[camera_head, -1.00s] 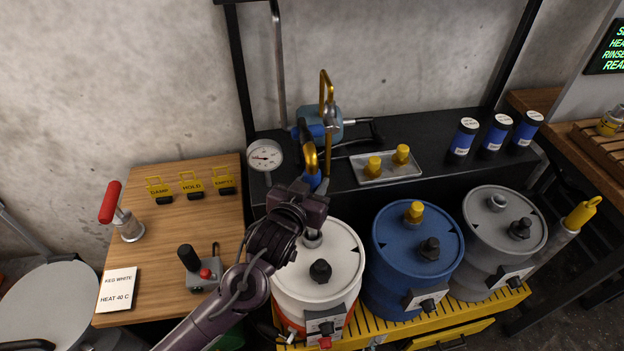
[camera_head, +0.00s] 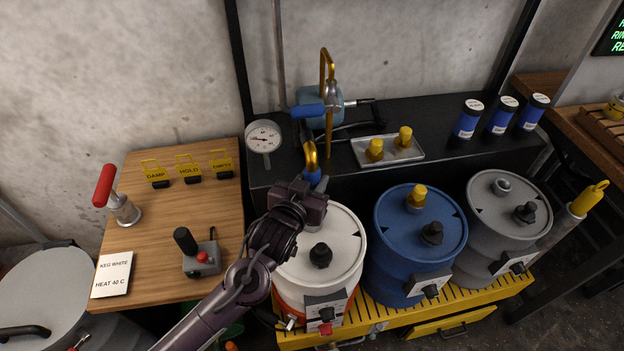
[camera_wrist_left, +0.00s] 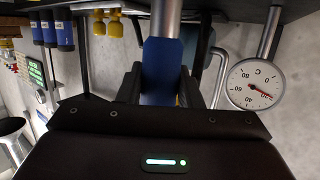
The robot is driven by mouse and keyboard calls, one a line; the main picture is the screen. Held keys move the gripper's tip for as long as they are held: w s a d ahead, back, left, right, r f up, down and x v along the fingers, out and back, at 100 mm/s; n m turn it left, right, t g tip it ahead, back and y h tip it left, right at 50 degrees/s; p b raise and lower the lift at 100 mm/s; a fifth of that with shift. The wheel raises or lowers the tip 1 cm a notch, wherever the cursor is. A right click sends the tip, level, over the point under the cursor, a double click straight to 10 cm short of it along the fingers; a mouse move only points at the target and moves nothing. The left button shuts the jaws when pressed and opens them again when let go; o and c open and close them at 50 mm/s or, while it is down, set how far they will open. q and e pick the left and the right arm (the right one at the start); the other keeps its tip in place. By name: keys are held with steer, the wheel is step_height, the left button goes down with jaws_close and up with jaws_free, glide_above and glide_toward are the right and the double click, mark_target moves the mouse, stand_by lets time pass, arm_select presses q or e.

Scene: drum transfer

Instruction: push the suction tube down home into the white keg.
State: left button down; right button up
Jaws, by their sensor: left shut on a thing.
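The white keg (camera_head: 345,268) stands at the left of a row of three kegs, with a black knob (camera_head: 320,256) on its lid. My left gripper (camera_head: 312,196) is over the back of this lid, shut on the blue sleeve of the suction tube (camera_head: 312,178). In the left wrist view the blue sleeve (camera_wrist_left: 161,68) sits between the dark fingers (camera_wrist_left: 160,92), with grey pipe above it. A yellow bend tops the tube in the head view. The tube's lower end and the lid opening are mostly hidden behind my gripper. My right gripper is not in view.
A blue keg (camera_head: 397,262) and a grey keg (camera_head: 480,245) stand to the right on a yellow slatted base. A gauge (camera_head: 263,137) and a pump (camera_head: 322,103) are behind. A wooden table (camera_head: 160,235) with a control box (camera_head: 201,256) lies left.

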arm_select(q)
steer(key=shift+f, duration=0.5)
stand_by(0.7)
steer(key=c, duration=0.9)
jaws_free()
steer(key=shift+s+f, duration=0.15)
steer(key=shift+f, duration=0.15)
steer(key=b+v, duration=0.1)
steer(key=v, duration=0.6)
steer(key=shift+s+a+r, duration=0.15)
steer(key=shift+s+r, duration=0.1)
steer(key=shift+s, duration=0.1)
